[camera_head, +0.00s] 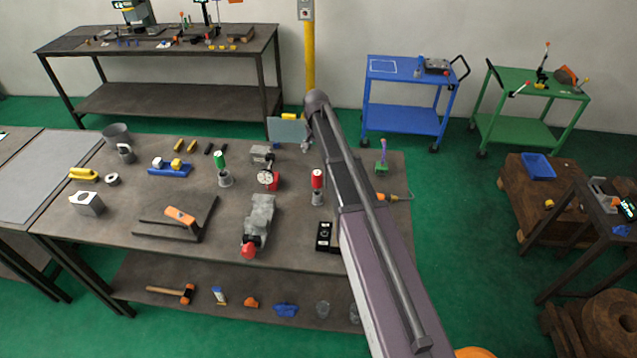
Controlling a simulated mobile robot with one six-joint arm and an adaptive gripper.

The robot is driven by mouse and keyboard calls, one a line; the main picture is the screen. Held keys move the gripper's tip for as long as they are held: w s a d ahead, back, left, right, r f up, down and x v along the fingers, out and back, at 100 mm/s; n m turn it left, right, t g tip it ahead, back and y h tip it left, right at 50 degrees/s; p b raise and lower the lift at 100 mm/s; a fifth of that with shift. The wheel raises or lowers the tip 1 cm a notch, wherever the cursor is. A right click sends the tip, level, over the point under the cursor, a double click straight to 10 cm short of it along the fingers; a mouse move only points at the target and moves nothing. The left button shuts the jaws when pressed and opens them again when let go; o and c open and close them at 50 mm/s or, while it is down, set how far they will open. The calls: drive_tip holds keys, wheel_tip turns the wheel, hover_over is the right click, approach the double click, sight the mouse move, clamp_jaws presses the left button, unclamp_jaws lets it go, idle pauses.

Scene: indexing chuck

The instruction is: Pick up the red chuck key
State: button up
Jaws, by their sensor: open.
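A red-handled tool (317,179), which looks like the red chuck key, stands upright in a small grey holder on the dark workbench (190,240). It is just left of my arm. A similar green-handled tool (219,160) stands in a grey holder further left. A grey vise-like device (259,222) with a red end lies in front, between the two. My arm rises from the lower right to a joint at the top centre. I cannot make out my gripper, and part of the bench is hidden behind the arm.
A red dial gauge (268,177) is close to the red-handled tool on the left. A black block (324,236) lies in front of it. A grey panel (287,131) stands at the back edge. A blue cart (400,95) and a green cart (525,105) stand behind.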

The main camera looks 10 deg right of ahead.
sight(317, 173)
drive_tip(key=shift+f+b, duration=3.65)
drive_tip(key=shift+f, duration=0.25)
drive_tip(key=shift+f, duration=0.1)
drive_tip(key=shift+d+f+b, duration=0.1)
drive_tip(key=shift+f+b, duration=2.4)
drive_tip(key=shift+b, duration=0.1)
clamp_jaws()
drive_tip(key=shift+r, duration=0.2)
wheel_tip(317, 173, up, 10)
drive_tip(key=p, duration=1)
drive_tip(key=shift+f, duration=0.15)
drive_tip(key=shift+s+f, duration=0.1)
